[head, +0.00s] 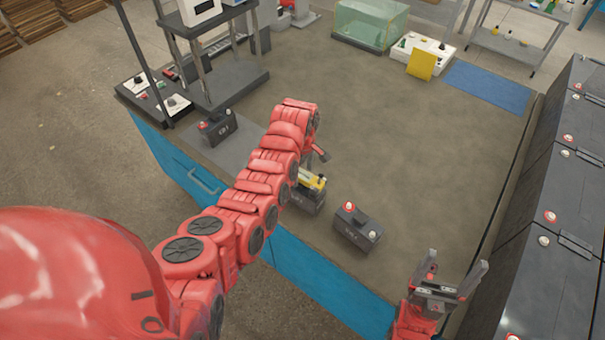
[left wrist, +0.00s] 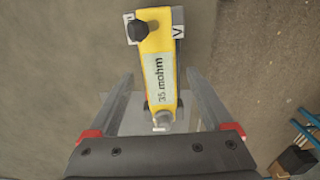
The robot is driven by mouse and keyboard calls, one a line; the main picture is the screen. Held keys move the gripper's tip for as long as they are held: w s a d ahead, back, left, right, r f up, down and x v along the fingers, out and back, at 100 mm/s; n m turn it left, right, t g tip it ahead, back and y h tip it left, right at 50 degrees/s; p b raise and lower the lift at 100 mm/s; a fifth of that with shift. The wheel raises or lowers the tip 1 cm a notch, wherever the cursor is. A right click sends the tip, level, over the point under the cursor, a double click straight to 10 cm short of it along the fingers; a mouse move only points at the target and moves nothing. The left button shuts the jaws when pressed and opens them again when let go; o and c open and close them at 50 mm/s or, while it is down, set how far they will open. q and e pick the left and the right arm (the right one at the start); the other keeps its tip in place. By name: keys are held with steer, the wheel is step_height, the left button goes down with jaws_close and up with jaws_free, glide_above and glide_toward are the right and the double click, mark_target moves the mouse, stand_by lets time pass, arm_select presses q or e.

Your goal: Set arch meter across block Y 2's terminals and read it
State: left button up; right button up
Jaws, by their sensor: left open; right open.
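The yellow arch meter (head: 311,180) sits on top of a dark block (head: 306,201) near the table's front edge. In the left wrist view the meter (left wrist: 155,65) shows the reading "35 mohm", with a dark knob at its far end and a grey one at its near end. My left gripper (left wrist: 158,84) is open, its fingers on either side of the meter with gaps visible. In the head view its fingertip (head: 321,154) shows just above the meter. My right gripper (head: 455,268) is open and empty at the front right. Block labels are too small to read.
Another dark block (head: 357,228) with a red terminal stands to the right, and one (head: 217,126) stands to the left. Large dark battery units (head: 545,215) line the right side. A glass tank (head: 369,22) and a blue mat (head: 488,87) are at the back. The table's middle is clear.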

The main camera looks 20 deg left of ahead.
arm_select(q)
steer(key=shift+d+f, duration=0.1)
steer(key=shift+f, duration=0.8)
steer(key=shift+f, duration=0.25)
jaws_close()
stand_by(0.6)
